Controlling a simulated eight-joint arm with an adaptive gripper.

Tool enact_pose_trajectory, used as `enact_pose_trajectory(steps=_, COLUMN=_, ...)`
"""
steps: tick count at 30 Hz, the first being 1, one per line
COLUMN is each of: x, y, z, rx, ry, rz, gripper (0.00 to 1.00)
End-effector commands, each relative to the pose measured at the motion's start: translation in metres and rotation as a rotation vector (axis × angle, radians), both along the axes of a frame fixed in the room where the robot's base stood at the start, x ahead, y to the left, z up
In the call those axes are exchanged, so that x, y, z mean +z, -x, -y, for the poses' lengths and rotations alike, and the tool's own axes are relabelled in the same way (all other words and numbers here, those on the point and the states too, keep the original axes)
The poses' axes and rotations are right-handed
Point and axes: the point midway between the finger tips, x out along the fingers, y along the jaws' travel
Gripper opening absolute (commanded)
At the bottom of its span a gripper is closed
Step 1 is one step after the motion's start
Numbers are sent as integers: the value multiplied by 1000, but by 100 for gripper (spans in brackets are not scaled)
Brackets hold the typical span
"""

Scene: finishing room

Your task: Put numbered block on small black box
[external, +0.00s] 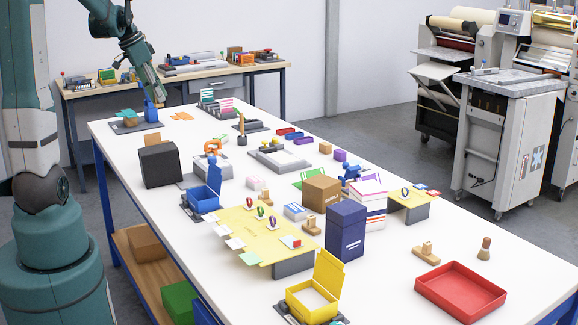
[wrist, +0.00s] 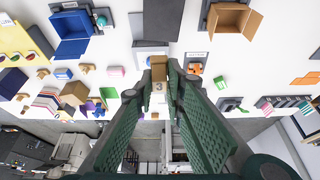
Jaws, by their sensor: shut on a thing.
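The numbered block (wrist: 158,87) is a small tan block with a pale face marked "3". In the wrist view it sits between the two green fingers of my gripper (wrist: 160,76), which is shut on it. In the external view my gripper (external: 160,97) is over the far left end of the white table; the block cannot be made out there. The black box (external: 160,165) stands upright on the near left side of the table, below my gripper in the picture. Its dark top shows at the upper middle of the wrist view (wrist: 163,18), apart from the block.
An open blue box (external: 203,197) and an orange item (external: 212,147) stand near the black box. An open cardboard box (wrist: 233,19) is beside it in the wrist view. A navy box (external: 345,230), yellow box (external: 312,302) and red tray (external: 460,291) stand farther right.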

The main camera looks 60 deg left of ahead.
Motion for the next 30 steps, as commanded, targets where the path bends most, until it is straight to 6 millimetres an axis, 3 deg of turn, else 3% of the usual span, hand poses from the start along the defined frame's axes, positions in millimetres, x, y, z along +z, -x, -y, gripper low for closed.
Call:
enact_pose_trajectory(steps=3, x=0, y=16, z=-10, rx=28, ry=0, rz=0, gripper=6)
enact_pose_trajectory(steps=15, x=-47, y=12, z=-8, rx=23, ry=0, rz=0, gripper=6)
enact_pose_trajectory(steps=30, x=-52, y=12, z=-7, rx=22, ry=0, rz=0, gripper=6)
